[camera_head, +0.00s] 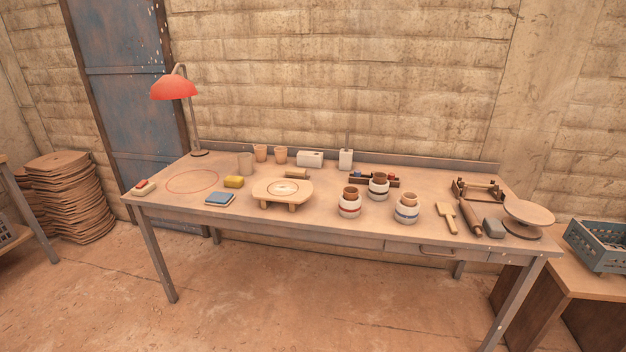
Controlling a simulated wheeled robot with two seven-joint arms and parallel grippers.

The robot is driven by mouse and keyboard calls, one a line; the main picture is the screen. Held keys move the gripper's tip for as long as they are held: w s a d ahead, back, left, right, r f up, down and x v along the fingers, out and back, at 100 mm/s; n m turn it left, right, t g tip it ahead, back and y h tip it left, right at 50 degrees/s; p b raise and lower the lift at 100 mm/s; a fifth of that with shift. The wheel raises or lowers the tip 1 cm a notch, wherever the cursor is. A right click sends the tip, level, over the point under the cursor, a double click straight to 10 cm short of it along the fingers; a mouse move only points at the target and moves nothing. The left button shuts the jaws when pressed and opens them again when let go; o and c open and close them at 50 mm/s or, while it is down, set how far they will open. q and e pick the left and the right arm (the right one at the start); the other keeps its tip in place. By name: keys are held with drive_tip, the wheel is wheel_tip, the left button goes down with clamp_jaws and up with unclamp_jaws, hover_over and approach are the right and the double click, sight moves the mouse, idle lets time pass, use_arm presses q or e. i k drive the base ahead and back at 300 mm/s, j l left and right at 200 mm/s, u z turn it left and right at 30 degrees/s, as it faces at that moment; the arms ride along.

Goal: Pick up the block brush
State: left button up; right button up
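No label marks the block brush, and I cannot tell for sure which thing it is. A flat tan brush-like tool with a wide head and narrow handle (446,214) lies on the right part of the workbench (330,222), left of a rolling pin (469,217). A small block with a pale base and a red and yellow top (145,187) lies at the bench's left end. Neither of my grippers shows in the head view.
Striped jars (349,206) stand mid-bench, left of the tan tool. A low wooden stand (265,191), a yellow sponge (234,182) and a red lamp (173,88) are further left.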

sight(291, 173)
drive_tip(key=i, duration=0.15)
drive_tip(key=i+j+z, duration=0.2)
drive_tip(key=j, duration=0.15)
drive_tip(key=i+j+z, duration=0.2)
drive_tip(key=j, duration=0.15)
drive_tip(key=i+j+z, duration=0.25)
drive_tip(key=j, duration=0.15)
drive_tip(key=j+z, duration=0.2)
drive_tip(key=j, duration=0.25)
drive_tip(key=i+j+z, duration=0.2)
drive_tip(key=j, duration=0.25)
drive_tip(key=j+z, duration=0.2)
drive_tip(key=j, duration=0.2)
